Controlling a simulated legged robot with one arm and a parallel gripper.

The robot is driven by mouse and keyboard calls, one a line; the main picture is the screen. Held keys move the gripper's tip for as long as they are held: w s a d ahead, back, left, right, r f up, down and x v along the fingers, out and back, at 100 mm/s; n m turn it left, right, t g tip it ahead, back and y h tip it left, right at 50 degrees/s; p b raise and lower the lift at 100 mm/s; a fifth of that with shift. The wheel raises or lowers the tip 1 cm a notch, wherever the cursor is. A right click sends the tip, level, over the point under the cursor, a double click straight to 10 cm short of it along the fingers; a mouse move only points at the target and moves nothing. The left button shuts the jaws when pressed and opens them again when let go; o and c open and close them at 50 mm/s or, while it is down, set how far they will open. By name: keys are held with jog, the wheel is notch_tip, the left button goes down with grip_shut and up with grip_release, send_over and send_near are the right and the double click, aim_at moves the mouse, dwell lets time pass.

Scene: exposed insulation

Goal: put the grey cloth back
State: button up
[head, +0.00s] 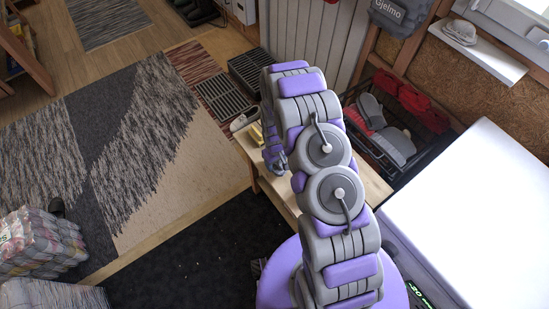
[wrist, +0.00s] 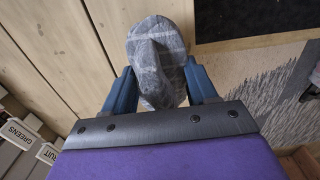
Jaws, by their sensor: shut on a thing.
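In the wrist view my gripper (wrist: 160,88) is shut on the grey cloth (wrist: 156,50), a bunched, checked piece held between its two blue fingers. The cloth sticks out past the fingertips, over or beside a pale wooden surface (wrist: 60,35). I cannot tell whether it touches that surface. In the head view my arm bends down at the wooden bench (head: 372,186), with my gripper (head: 276,163) at its left side. The cloth cannot be made out there, as my arm hides much of that area.
A white-topped unit (head: 470,200) stands close on the right. A dark rack (head: 395,140) holds gloves and red items behind the bench. Wrapped bundles (head: 40,245) sit at the left. Boxes marked GREENS and FRUIT (wrist: 25,135) show in the wrist view. The patterned rug (head: 110,150) is clear.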

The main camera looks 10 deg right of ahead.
jog(key=w, duration=0.2)
jog(key=w+d, duration=0.1)
jog(key=w, duration=0.1)
jog(key=shift+w+f+b, duration=0.1)
jog(key=shift+f+b, duration=0.1)
jog(key=shift+b, duration=0.1)
jog(key=shift+w+d+f, duration=0.1)
jog(key=shift+w+d, duration=0.1)
jog(key=f, duration=0.1)
jog(key=f+b, duration=0.1)
jog(key=f, duration=0.1)
jog(key=shift+a+f, duration=0.25)
jog(key=shift+r, duration=0.1)
jog(key=o, duration=0.9)
jog(key=shift+d, duration=0.1)
jog(key=shift+o, duration=0.2)
notch_tip(320, 180, up, 12)
jog(key=shift+r+p, duration=0.2)
jog(key=shift+p, duration=1.05)
